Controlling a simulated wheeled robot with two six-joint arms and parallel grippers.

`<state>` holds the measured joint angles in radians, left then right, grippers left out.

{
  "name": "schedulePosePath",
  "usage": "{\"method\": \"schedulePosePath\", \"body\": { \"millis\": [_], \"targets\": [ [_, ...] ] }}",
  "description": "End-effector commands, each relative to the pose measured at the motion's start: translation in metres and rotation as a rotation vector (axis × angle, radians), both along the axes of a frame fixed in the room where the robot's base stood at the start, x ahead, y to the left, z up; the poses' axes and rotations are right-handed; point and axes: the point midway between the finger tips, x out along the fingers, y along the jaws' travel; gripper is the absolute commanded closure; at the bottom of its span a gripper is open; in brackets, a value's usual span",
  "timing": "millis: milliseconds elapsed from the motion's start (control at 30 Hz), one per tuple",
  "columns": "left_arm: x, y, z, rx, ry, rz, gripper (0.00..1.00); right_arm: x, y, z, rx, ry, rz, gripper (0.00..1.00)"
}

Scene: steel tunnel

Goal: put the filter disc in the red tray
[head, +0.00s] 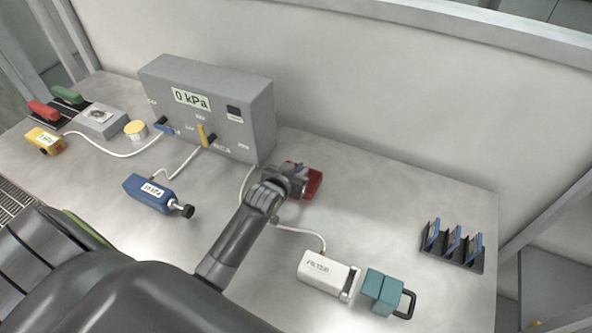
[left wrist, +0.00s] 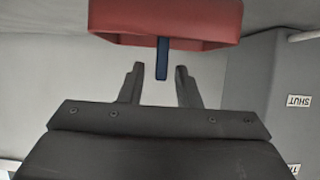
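The red tray (head: 314,184) lies on the bench below the grey gauge box, partly hidden by my left gripper (head: 298,178). In the left wrist view the red tray (left wrist: 165,22) fills the top. A narrow blue piece (left wrist: 162,60), likely the filter disc seen edge-on, overlaps the tray's near edge and reaches between my left fingertips (left wrist: 160,72). A gap shows on each side of it, so the fingers are open and apart from it. Whether it rests in the tray I cannot tell. My right gripper is not in view.
A black rack (head: 462,262) with blue-edged pieces stands at right. A white filter housing (head: 326,274) and a teal block with a handle (head: 382,291) lie at front. The grey gauge box (head: 225,110) stands behind. A blue cylinder (head: 150,193) and hoses lie left.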

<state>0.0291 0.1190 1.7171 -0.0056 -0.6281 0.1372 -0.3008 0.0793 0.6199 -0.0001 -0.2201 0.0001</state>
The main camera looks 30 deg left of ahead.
Motion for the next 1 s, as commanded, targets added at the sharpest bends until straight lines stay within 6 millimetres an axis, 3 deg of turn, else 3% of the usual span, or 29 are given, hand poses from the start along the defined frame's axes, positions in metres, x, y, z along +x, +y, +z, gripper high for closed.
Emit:
{"method": "schedulePosePath", "body": {
  "millis": [367, 1000],
  "targets": [
    [-0.006, 0.0, 0.005, 0.0, -0.001, 0.0, 0.7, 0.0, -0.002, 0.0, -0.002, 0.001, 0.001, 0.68],
    [-0.093, -0.005, 0.047, -0.001, 0.0, 0.0, 0.7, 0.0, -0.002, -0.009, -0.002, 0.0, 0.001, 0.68]
  ]
}}
